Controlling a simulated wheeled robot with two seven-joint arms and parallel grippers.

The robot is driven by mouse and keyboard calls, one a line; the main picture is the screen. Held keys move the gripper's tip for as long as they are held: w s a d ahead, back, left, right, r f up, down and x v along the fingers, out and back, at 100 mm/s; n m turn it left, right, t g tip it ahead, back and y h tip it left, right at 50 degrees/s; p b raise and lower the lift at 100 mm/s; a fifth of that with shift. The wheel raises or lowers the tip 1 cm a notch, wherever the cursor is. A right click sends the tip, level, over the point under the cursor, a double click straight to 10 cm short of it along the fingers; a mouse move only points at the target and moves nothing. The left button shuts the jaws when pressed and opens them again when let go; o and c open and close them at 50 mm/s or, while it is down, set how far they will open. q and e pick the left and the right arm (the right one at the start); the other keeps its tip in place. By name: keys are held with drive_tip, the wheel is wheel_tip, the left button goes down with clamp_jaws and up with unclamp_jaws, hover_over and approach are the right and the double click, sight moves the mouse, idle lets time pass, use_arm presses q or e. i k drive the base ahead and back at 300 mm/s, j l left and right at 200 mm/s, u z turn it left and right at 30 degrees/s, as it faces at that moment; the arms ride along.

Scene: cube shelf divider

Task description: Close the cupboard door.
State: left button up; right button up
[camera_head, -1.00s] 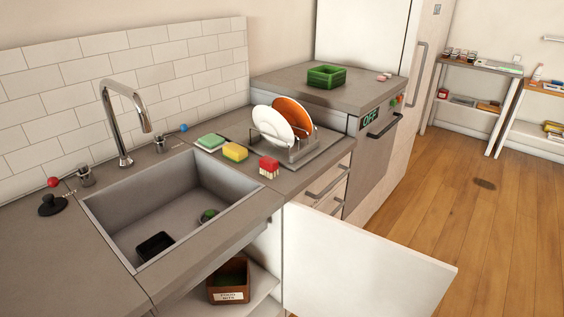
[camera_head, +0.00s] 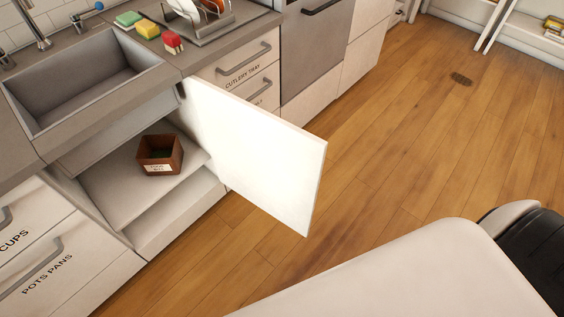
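The white cupboard door (camera_head: 255,150) stands wide open. It is hinged on the right side of the cupboard under the sink and sticks out over the floor. The open cupboard has a white inner shelf (camera_head: 125,185), on which a brown labelled box (camera_head: 160,154) sits. Neither of my grippers is in view. A white part of my own body fills the bottom right and does not visibly touch the door.
The sink (camera_head: 80,85) is above the cupboard. Drawers marked cutlery tray (camera_head: 245,70) are right of it, and cups and pots pans drawers (camera_head: 50,255) left. The wooden floor (camera_head: 400,130) right of the door is clear.

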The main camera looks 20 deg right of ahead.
sight(276, 164)
drive_tip(key=l+u, duration=0.2)
drive_tip(key=l, duration=0.2)
drive_tip(key=l+u, duration=0.2)
drive_tip(key=l, duration=0.25)
drive_tip(key=k+l+u, duration=0.2)
drive_tip(key=l, duration=0.2)
drive_tip(key=l+u, duration=0.2)
drive_tip(key=l, duration=0.2)
drive_tip(key=k+l+u, duration=0.15)
drive_tip(key=l, duration=0.2)
drive_tip(key=k+l+u, duration=0.2)
drive_tip(key=l, duration=0.2)
drive_tip(key=i+l+u, duration=0.15)
drive_tip(key=l, duration=0.15)
drive_tip(key=i+l+u, duration=0.15)
drive_tip(key=l, duration=0.2)
drive_tip(key=i+l+u, duration=0.15)
drive_tip(key=l, duration=0.2)
drive_tip(key=l+u, duration=0.15)
drive_tip(key=l, duration=0.2)
